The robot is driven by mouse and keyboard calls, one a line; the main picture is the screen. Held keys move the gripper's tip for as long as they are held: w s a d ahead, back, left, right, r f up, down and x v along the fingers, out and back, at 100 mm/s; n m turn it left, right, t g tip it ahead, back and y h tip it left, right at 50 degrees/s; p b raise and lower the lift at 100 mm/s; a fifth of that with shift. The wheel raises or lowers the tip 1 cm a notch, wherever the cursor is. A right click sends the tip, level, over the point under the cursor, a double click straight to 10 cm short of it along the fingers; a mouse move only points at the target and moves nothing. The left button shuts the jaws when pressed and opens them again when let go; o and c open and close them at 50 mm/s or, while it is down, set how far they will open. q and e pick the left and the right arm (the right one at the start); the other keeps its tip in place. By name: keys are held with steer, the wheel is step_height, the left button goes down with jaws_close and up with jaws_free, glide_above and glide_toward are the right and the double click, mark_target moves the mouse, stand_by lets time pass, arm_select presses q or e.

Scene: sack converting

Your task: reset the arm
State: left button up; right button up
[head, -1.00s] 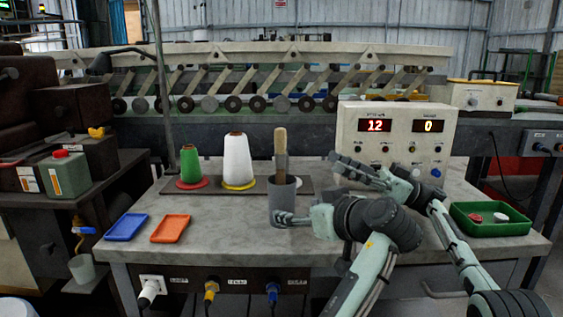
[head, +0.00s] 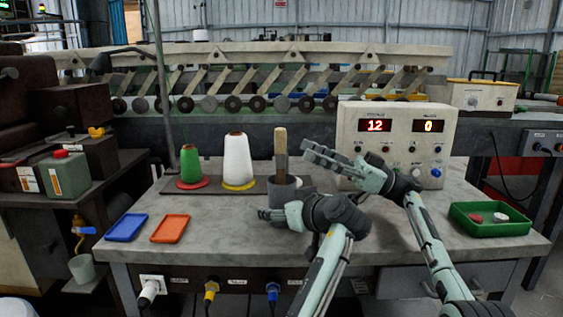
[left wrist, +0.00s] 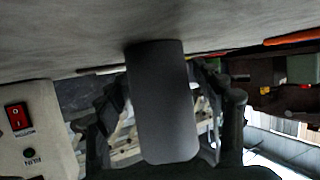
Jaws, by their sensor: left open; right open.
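My left gripper (head: 264,213) is the lower one in the head view. It is open, low over the grey table and in front of the grey cup (head: 284,186), whose lower part it hides. The cup stands upright with a wooden-handled tool (head: 281,145) in it. In the left wrist view the dark cup (left wrist: 163,100) fills the middle, flanked by the open fingers; I cannot tell how deep it sits between them. My right gripper (head: 307,153) is open and empty, in front of the control box (head: 400,145) and to the right of the wooden handle.
A green cone (head: 190,165) and a white cone (head: 237,160) stand left of the cup. Blue (head: 126,227) and orange (head: 170,229) trays lie at the front left. A green tray (head: 490,228) with small caps is at the right. The table's front middle is clear.

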stand_by(0.3)
arm_select(q)
steer(key=shift+v, duration=0.8)
arm_select(e)
steer(key=v, duration=0.7)
arm_select(q)
steer(key=v, duration=1)
steer(key=shift+r, duration=0.1)
steer(key=x, duration=1.1)
steer(key=shift+w+a+f, duration=0.1)
steer(key=shift+w+f, duration=0.15)
steer(key=shift+w, duration=0.05)
arm_select(e)
steer(key=r+x, duration=0.1)
steer(key=x, duration=1.2)
step_height(320, 180, up, 12)
steer(key=shift+d+f, duration=0.2)
steer(key=shift+d, duration=0.1)
